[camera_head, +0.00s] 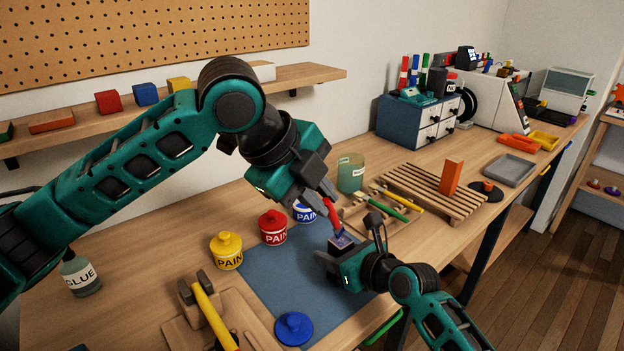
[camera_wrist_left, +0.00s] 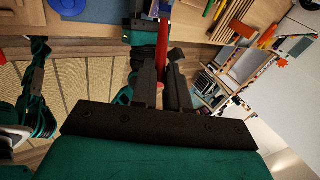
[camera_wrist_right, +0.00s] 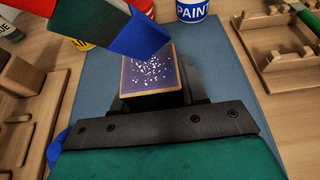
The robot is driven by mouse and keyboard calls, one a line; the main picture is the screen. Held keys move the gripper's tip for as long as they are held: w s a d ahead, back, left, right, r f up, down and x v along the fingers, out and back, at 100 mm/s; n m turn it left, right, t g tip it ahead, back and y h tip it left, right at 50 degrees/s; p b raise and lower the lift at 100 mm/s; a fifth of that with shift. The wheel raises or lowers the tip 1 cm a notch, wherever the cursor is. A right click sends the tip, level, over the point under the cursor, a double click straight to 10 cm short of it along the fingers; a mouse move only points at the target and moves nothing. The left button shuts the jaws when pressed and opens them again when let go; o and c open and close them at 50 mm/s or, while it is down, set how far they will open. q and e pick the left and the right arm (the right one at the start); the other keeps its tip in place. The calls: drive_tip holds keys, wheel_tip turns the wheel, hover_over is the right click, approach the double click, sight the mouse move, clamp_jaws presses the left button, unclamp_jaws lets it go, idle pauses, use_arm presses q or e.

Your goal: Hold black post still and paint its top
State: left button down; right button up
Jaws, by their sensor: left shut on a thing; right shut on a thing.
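My left gripper (camera_head: 325,196) is shut on a red-handled paintbrush (camera_head: 332,213), held tilted with its bristles down. The red handle also shows between the fingers in the left wrist view (camera_wrist_left: 162,42). My right gripper (camera_head: 347,256) is shut on the black post (camera_head: 343,243), which stands upright over the blue mat. In the right wrist view the post's top (camera_wrist_right: 150,72) is purple-blue with white specks and a tan rim. The brush's blue bristles (camera_wrist_right: 142,36) overlap the far left part of that top; I cannot tell whether they touch.
Yellow (camera_head: 227,252), red (camera_head: 272,228) and blue-labelled (camera_head: 305,211) paint cans stand left of the post. A blue lid-like disc (camera_head: 294,328) lies on the blue mat (camera_head: 268,286). A hammer (camera_head: 212,312) lies front left. A slatted rack (camera_head: 425,190) stands to the right.

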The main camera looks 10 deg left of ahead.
use_arm(q)
wheel_tip(320, 180, up, 8)
drive_tip(key=w+a, duration=0.1)
idle(1.3)
idle(0.6)
use_arm(e)
drive_tip(key=o, duration=1.2)
drive_tip(key=shift+c, duration=0.2)
drive_tip(key=shift+s+d, duration=0.1)
